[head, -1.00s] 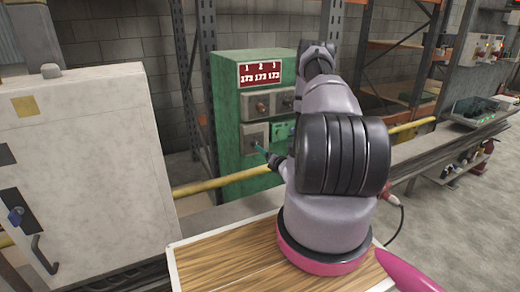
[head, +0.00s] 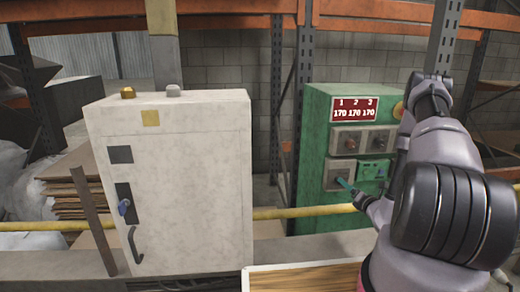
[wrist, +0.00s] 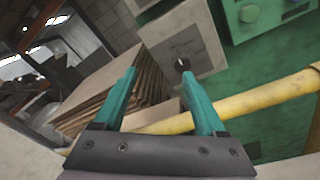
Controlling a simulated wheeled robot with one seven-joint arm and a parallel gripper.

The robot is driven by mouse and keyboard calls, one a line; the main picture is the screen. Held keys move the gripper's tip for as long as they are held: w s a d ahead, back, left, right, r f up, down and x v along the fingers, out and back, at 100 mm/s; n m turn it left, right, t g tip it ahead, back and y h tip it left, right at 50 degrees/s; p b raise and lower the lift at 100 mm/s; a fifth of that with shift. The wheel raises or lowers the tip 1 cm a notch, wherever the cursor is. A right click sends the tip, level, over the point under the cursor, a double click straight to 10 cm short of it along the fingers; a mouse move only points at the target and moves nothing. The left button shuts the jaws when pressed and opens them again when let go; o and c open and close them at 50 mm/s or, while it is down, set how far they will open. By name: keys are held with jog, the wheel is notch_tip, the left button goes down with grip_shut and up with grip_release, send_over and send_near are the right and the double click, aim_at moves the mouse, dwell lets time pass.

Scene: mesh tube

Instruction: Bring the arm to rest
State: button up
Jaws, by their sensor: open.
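My gripper (wrist: 160,98) is open and empty in the wrist view, its two teal fingers spread apart. In the head view my gripper (head: 349,188) shows as a small teal tip in front of the green cabinet (head: 312,150). The wrist view also shows the green cabinet (wrist: 285,62), with a grey switch box (wrist: 183,42) bearing a dark knob close to the right fingertip. I cannot tell whether the finger touches the box. My arm stands at the right of the head view and hides part of the cabinet's right side.
A white cabinet (head: 190,190) with a blue-handled latch stands to the left. A red display (head: 354,109) on the green cabinet reads 170 three times. Stacked brown boards (wrist: 120,95) lie beyond my fingers.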

jog(key=s+a+r+n+g+y, duration=0.2)
jog(key=a+r+n+g+y, duration=0.3)
jog(key=a+r+n, duration=0.6)
jog(key=s+a+r+n+g+y, duration=0.1)
jog(key=a+r+n+g+y, duration=0.45)
jog(key=r, duration=0.75)
jog(key=s+a+r+n+g+h, duration=0.25)
jog(key=s+a+r+n, duration=0.2)
jog(key=s+n, duration=0.35)
jog(key=s+a+r+n+g+h, duration=0.25)
jog(key=s+r+n, duration=0.35)
jog(key=s, duration=0.4)
jog(key=s+d+r+n+t+h, duration=0.5)
jog(key=s+d+r+n+h, duration=0.1)
jog(key=r+n, duration=0.1)
jog(key=shift+s+d+r, duration=0.15)
jog(key=shift+d+r, duration=0.05)
jog(key=shift+d, duration=0.1)
